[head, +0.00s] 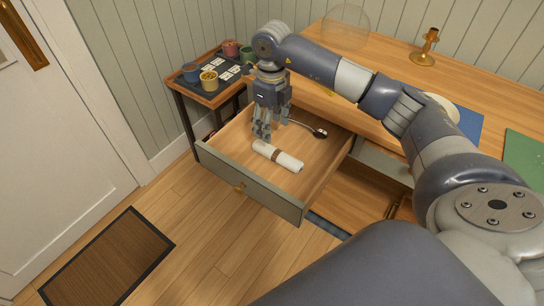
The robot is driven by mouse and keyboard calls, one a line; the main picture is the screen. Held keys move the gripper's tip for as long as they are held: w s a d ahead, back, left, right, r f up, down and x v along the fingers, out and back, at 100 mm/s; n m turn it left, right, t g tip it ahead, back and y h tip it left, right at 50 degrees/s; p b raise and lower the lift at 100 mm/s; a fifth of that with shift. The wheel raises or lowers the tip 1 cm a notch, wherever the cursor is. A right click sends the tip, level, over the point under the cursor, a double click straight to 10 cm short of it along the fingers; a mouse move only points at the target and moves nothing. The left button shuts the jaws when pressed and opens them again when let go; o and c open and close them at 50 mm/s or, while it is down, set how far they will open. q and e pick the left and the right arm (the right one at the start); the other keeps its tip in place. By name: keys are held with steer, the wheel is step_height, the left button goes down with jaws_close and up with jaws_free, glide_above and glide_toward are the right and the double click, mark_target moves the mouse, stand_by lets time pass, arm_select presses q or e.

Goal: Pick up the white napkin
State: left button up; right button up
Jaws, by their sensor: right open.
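The white napkin (288,160) is rolled up with a brown band around it. It lies in the open drawer (222,170), near the drawer's front. My right gripper (263,134) points down into the drawer, just behind the napkin's left end. Its fingers are apart and hold nothing. I cannot tell whether the fingertips touch the napkin. My left gripper is not in view.
A dark spoon-like utensil (320,133) lies behind the napkin in the drawer. A small side table (203,97) with several cups stands left of the drawer. The wooden desk top (390,62) holds a brass candlestick (428,46). A brown mat (107,260) lies on the floor.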

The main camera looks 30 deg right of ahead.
steer(key=shift+w+f, duration=0.25)
steer(key=shift+f, duration=0.25)
steer(key=shift+w+f, duration=0.25)
steer(key=shift+f, duration=0.2)
glide_above(270, 148)
steer(key=f, duration=0.4)
steer(key=shift+s+f, duration=0.15)
steer(key=shift+s, duration=0.25)
steer(key=f, duration=0.3)
steer(key=f+p, duration=0.1)
steer(key=f, duration=0.1)
steer(key=shift+w+f, duration=0.3)
steer(key=shift+w, duration=0.05)
steer(key=shift+c, duration=0.4)
steer(key=c, duration=1.1)
